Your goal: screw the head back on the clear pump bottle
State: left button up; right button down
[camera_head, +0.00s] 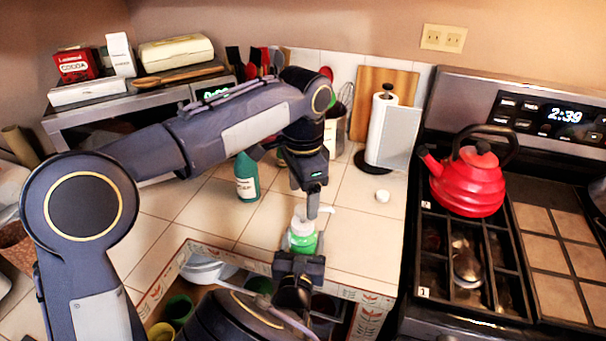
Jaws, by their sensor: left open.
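The clear pump bottle (304,243), with green liquid inside, stands upright on the tiled counter near its front edge. The white pump head (300,227) is at the bottle's top, with its spout (323,209) pointing right; I cannot tell whether it is threaded on. My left gripper (312,212) points down at the pump head from above and is open. Its fingers line up in this view, so contact is unclear. My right gripper (299,260) comes up from below, at the bottle's lower part. Its fingertips are hidden, so its grip cannot be seen.
A teal bottle (247,178) stands behind to the left. A paper towel holder (388,130) and a small white round thing (382,196) are to the right. A stove with a red kettle (467,180) is at far right. Cups and bowls lie below the counter edge.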

pick_arm(q)
notch_tip(320, 180, up, 5)
jog(key=shift+r, duration=0.1)
dwell(0.3)
pick_arm(e)
jog(key=shift+c, duration=1.5)
grip_release()
jog(key=shift+s, duration=0.1)
pick_arm(q)
jog(key=shift+f+b, duration=0.7)
pick_arm(e)
jog(key=s+a, duration=0.1)
jog(key=s, duration=0.6)
jog(key=shift+s, duration=0.25)
